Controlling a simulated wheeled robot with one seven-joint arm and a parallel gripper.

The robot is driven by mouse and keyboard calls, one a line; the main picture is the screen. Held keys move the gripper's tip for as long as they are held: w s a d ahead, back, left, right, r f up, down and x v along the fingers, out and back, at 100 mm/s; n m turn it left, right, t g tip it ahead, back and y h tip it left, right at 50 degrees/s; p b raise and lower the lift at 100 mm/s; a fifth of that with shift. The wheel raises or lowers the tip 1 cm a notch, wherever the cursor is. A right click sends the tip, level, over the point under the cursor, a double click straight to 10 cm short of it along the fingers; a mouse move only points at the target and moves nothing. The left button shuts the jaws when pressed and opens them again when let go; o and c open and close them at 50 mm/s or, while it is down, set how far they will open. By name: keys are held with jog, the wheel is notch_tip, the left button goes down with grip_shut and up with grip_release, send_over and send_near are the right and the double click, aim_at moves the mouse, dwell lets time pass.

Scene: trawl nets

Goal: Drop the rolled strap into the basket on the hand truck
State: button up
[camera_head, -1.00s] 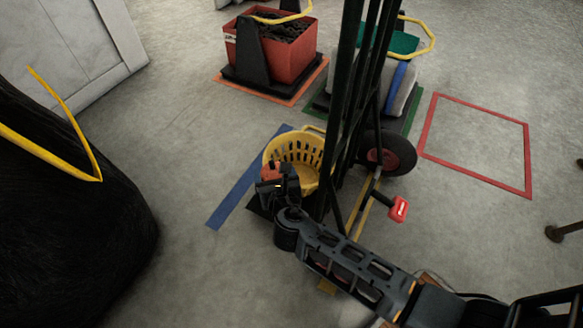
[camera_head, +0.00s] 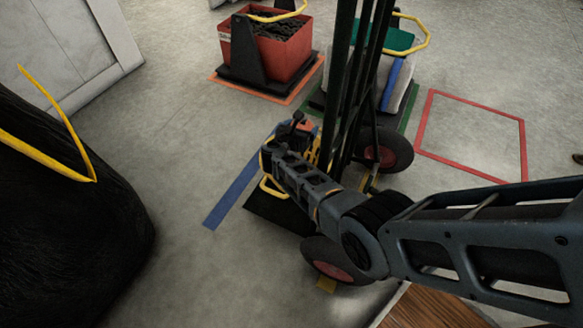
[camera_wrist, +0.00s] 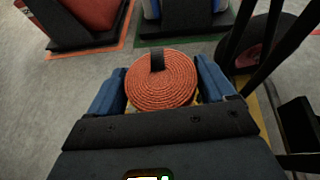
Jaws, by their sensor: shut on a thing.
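The rolled strap (camera_wrist: 160,82) is a flat orange-red coil with a black band at its far edge. My gripper (camera_wrist: 162,92) is shut on it, with a blue finger on each side. In the head view, a bit of orange strap (camera_head: 308,127) shows at the far end of my arm. The yellow basket is mostly hidden behind my arm; its yellow handle (camera_head: 267,187) shows on the near side. The basket is on the black toe plate (camera_head: 281,208) of the hand truck (camera_head: 342,95). The strap appears over the basket; its height above it cannot be told.
The hand truck's upright bars stand just right of my gripper, with red-hubbed wheels (camera_head: 386,150) beside them. A red crate (camera_head: 275,55) stands behind. A black bag (camera_head: 60,220) with yellow handles is at left. A red floor outline (camera_head: 472,152) is empty.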

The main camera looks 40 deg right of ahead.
notch_tip(320, 180, down, 6)
jog(key=b, duration=0.5)
jog(key=shift+r, duration=0.15)
jog(key=o, duration=1)
jog(key=shift+p+v, duration=2.2)
jog(key=shift+v, duration=1.7)
